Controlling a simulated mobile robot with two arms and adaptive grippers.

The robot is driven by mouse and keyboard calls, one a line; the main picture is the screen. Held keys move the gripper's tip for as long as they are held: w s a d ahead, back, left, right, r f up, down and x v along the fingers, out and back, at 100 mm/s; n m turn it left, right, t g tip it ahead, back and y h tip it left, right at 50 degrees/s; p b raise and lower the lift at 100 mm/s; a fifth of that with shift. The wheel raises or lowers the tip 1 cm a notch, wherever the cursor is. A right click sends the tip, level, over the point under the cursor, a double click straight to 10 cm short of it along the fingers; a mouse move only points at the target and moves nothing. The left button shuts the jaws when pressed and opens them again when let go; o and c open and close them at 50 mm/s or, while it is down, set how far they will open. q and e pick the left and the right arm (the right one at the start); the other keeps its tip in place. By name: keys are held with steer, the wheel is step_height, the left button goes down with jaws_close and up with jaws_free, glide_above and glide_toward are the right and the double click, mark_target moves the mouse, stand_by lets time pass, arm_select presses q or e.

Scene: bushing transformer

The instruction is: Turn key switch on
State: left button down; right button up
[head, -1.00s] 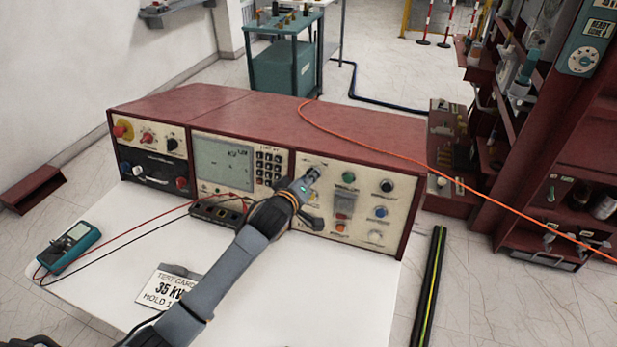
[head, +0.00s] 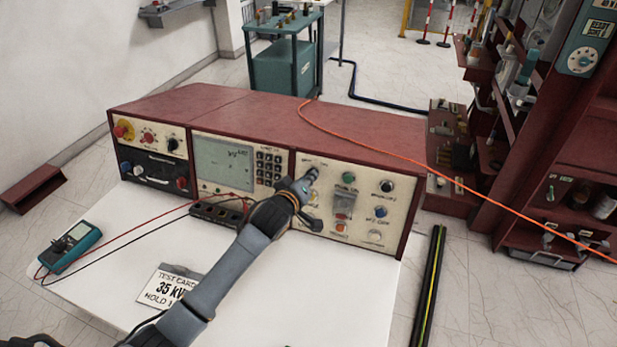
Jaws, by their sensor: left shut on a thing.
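The red test console (head: 245,112) stands on the white table, with three cream panels on its front. The right panel (head: 357,182) carries a green button (head: 348,178), dark and blue knobs, and a guarded switch (head: 343,205). My left gripper (head: 311,175) reaches up from the lower left to this panel's upper left part. It is shut on what appears to be the key switch, which its fingers and wrist hide almost wholly. How far the key is turned cannot be made out. My right gripper is out of view.
A teal multimeter (head: 70,243) with red and black leads lies on the table's left. A test card (head: 165,289) lies beside my left arm. An orange cable (head: 400,150) runs over the console top. The table's right front is clear.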

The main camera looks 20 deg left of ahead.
arm_select(q)
steer(key=shift+m+y+p, duration=0.6)
steer(key=shift+m+p, duration=2.05)
steer(key=shift+m, duration=5.45)
steer(key=c, duration=1.5)
jaws_free()
